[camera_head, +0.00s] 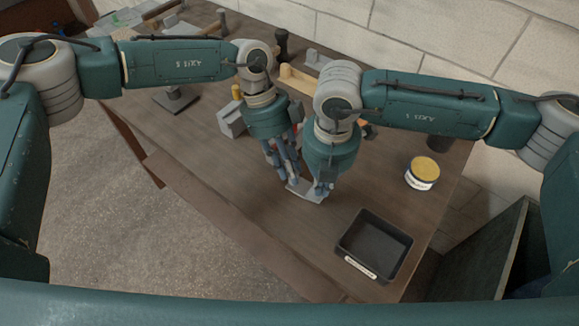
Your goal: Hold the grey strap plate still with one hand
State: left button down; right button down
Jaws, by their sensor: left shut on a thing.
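The grey strap plate (304,193) lies near the middle of the wooden bench, below both of my grippers. My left gripper (284,179) points down at the plate's left end and is shut on it. My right gripper (321,190) is over the plate's right part, close beside the left one. Its wrist hides most of its fingers, so I cannot see if it is open or touching the plate. Parts of the plate are hidden by the grippers.
A black tray (342,245) with a label stands at the bench's front right. A tin with a yellow top (423,172) stands behind it. A grey block (231,120) and a wooden piece (298,82) are behind my grippers. The bench left of the plate is clear.

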pick_arm(q)
jog(key=shift+s, duration=0.15)
pick_arm(e)
jog(key=shift+s+f, duration=0.1)
jog(key=shift+f, duration=1.4)
pick_arm(q)
jog(key=shift+f, duration=0.1)
pick_arm(e)
jog(key=shift+a+r, duration=0.1)
jog(key=shift+r, duration=0.8)
pick_arm(q)
jog(key=shift+a, duration=0.1)
pick_arm(e)
jog(key=shift+r, duration=3.25)
pick_arm(q)
jog(key=c, duration=1.4)
grip_release()
jog(key=shift+w, duration=0.2)
jog(key=shift+c, duration=0.2)
pick_arm(e)
jog(key=shift+w+f, duration=0.1)
jog(key=shift+w, duration=0.1)
